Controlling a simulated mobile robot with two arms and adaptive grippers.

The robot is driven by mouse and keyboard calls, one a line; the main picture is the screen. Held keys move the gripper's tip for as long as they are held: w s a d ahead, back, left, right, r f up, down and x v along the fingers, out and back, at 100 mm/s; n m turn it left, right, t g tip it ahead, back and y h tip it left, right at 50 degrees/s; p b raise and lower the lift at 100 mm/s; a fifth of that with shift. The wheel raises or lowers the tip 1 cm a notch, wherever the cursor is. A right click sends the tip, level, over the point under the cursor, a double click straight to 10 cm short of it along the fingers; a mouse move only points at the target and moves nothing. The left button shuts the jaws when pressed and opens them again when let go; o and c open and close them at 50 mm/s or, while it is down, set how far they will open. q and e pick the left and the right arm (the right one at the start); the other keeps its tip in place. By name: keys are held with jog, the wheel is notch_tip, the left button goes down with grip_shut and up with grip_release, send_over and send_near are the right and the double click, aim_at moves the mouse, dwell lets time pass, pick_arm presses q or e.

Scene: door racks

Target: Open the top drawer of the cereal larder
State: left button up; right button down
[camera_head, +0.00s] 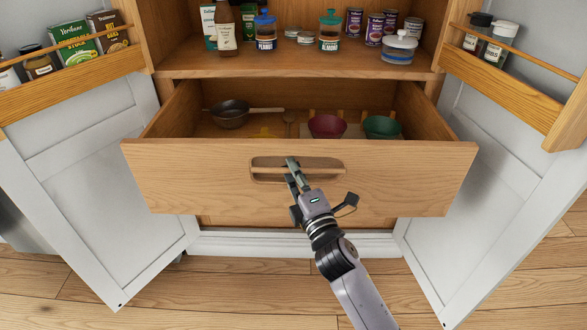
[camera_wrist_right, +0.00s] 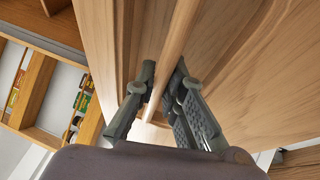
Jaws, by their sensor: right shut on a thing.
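The larder's top drawer (camera_head: 210,182) is wooden and stands pulled out toward me in the head view, its inside showing. Its front has a recessed slot with a horizontal bar handle (camera_head: 325,170). My right gripper (camera_head: 293,170) is at the slot, its fingers on either side of the bar. In the right wrist view the handle bar (camera_wrist_right: 178,50) runs between the fingers of my right gripper (camera_wrist_right: 160,92), which are shut on it. My left gripper is in neither view.
Jars and cans stand on the shelf (camera_head: 280,66) above. Open doors with racks flank the drawer on the left (camera_head: 85,160) and right (camera_head: 500,170).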

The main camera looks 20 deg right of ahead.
jog(key=c, duration=1.9)
grip_release()
jog(key=v, duration=1.2)
